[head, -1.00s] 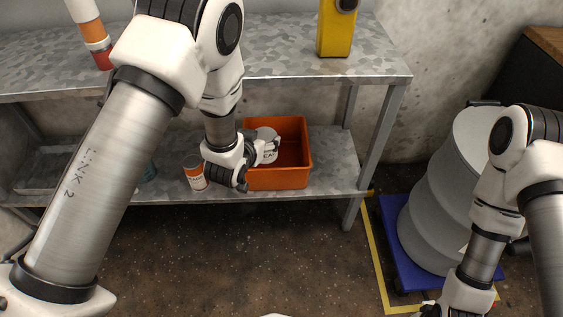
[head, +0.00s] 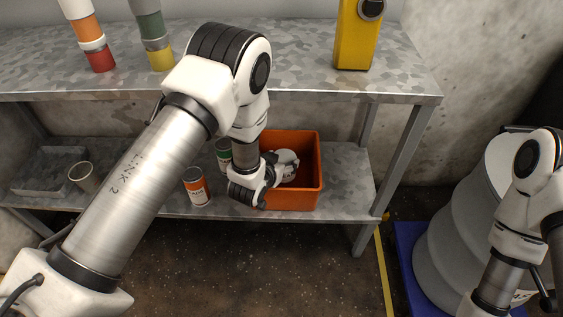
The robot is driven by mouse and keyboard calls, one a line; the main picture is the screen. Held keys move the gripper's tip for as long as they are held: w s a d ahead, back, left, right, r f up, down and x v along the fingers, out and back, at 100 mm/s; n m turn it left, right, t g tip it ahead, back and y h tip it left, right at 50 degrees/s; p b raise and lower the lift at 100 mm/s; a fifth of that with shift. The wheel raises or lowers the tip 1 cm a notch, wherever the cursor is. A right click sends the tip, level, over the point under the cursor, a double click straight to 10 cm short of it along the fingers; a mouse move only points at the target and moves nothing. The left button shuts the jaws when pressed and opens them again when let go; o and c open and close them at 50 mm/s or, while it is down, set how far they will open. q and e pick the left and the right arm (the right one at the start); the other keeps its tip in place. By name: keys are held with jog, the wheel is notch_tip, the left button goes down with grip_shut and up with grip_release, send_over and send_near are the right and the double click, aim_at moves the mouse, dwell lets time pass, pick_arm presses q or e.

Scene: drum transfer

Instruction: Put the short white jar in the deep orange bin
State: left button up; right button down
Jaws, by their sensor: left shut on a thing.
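The orange bin (head: 298,200) stands on the lower shelf of the metal rack, right of centre. My left gripper (head: 284,168) reaches over its left side, with the fingers inside the bin's outline. It is shut on the short white jar (head: 290,177); only a small part of the jar shows, and the gripper hides the rest. The jar appears within the bin opening; I cannot tell whether it touches the floor of the bin. My right arm comes in at the right edge, and its gripper is out of view below.
An orange-labelled can (head: 196,187) and a green can (head: 224,153) stand left of the bin. A grey tray (head: 50,170) and a cup (head: 84,177) are farther left. A grey drum (head: 455,240) stands on a blue base at right.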

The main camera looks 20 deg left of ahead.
pick_arm(q)
jog(key=shift+f, duration=0.55)
jog(key=o, duration=1.4)
jog(key=shift+c, duration=0.2)
